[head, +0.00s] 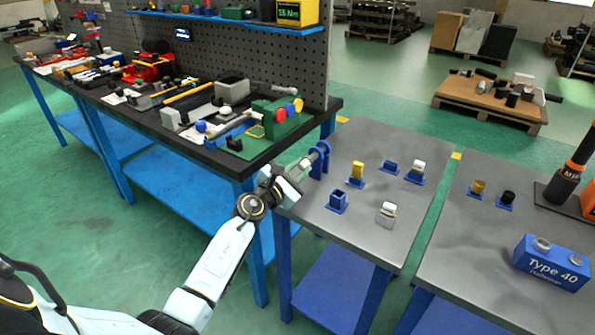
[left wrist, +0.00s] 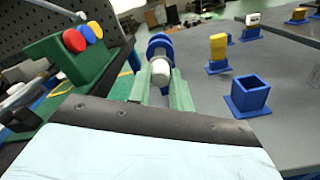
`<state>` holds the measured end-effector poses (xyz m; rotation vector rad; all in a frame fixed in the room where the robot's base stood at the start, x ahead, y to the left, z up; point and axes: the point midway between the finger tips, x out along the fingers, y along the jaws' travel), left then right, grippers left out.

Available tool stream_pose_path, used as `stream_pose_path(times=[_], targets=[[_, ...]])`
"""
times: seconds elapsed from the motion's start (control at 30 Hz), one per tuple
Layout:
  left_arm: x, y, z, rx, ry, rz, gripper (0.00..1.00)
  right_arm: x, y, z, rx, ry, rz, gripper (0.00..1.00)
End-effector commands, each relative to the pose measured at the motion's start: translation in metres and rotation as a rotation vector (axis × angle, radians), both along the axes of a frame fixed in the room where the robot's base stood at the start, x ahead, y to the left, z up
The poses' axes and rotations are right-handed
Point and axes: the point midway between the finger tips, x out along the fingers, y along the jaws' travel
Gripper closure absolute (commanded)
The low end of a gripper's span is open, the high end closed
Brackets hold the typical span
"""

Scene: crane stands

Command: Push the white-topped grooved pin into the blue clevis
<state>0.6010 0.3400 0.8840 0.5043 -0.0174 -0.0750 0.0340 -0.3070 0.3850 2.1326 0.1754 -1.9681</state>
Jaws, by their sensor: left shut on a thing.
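The blue clevis (head: 318,168) stands at the left edge of the near grey table; in the left wrist view its rounded lugs (left wrist: 158,41) show just beyond my fingertips. My left gripper (head: 306,161) is beside it. My right gripper is not in view.
The black workbench with a green fixture (head: 275,117) is close on the left.

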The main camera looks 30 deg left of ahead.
Motion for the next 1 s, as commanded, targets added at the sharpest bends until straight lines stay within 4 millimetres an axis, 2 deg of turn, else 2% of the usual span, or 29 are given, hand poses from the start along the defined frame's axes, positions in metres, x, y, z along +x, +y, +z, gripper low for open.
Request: stream_pose_path(times=[1.0], targets=[[0.023,-0.002,0.001,0.001,-0.003,-0.001,1.0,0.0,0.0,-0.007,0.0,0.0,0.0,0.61]])
